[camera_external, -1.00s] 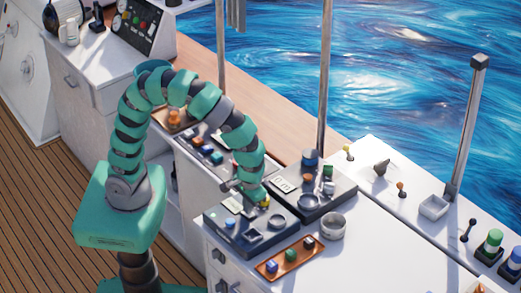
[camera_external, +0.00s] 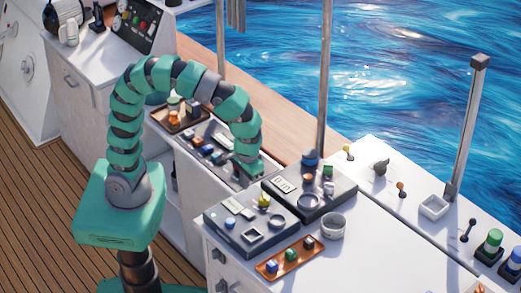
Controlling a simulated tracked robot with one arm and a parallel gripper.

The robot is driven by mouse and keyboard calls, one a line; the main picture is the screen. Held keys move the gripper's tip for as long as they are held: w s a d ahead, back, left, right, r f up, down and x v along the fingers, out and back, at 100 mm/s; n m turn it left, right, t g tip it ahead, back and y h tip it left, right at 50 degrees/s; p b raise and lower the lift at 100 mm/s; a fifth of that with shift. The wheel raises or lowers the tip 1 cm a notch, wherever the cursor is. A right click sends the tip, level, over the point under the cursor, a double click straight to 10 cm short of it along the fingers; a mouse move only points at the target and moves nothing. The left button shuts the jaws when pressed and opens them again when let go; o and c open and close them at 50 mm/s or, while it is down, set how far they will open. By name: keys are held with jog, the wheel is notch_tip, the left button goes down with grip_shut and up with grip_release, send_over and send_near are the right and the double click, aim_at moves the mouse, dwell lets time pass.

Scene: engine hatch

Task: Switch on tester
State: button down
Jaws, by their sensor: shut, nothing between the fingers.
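Two dark instrument boxes stand side by side on the white counter. The rear box (camera_external: 338,192) has a pale display (camera_external: 282,185) with unreadable marks, a round recess and several small coloured pieces. Which box is the tester, and whether it is on, I cannot tell. My gripper (camera_external: 250,172) is shut and empty, pointing down behind and left of the front box, clear of the yellow piece. Its fingertips are small and partly hidden.
A brown tray (camera_external: 272,270) with several coloured pieces lies in front of the boxes, and a grey cup (camera_external: 333,226) stands to the right. Another tray (camera_external: 163,117) is on the lower counter. A metal post (camera_external: 325,80) rises behind the rear box.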

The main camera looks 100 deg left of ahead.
jog(key=shift+s+a+r, duration=0.15)
jog(key=shift+r, duration=0.95)
jog(key=shift+s+a+r, duration=0.1)
jog(key=shift+r, duration=0.95)
